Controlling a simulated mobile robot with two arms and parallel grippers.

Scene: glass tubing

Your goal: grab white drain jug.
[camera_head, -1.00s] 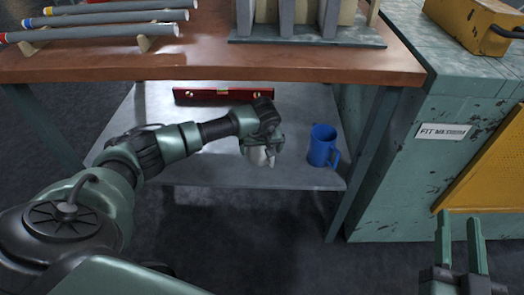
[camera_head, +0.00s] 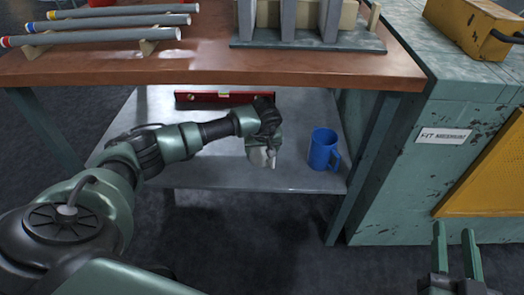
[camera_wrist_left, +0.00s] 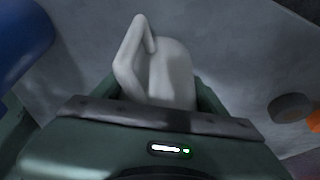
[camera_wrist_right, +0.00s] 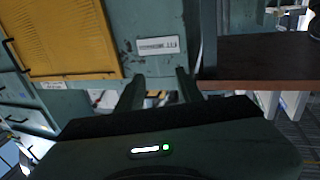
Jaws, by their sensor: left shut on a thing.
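The white drain jug (camera_wrist_left: 170,72) fills the middle of the left wrist view, its handle toward the upper left. In the head view the jug (camera_head: 261,157) shows below my left gripper (camera_head: 266,146), over the lower shelf under the bench. My left gripper is shut on the jug, with its fingers on either side of the body. The jug looks tilted; I cannot tell whether it touches the shelf. My right gripper (camera_head: 456,245) is open and empty at the lower right, in front of the green cabinet.
A blue jug (camera_head: 323,149) stands on the shelf (camera_head: 215,172) just right of the white one. A red level (camera_head: 222,97) lies at the shelf's back. The brown bench top (camera_head: 200,65) overhangs the left arm. A bench leg (camera_head: 365,165) is at the right.

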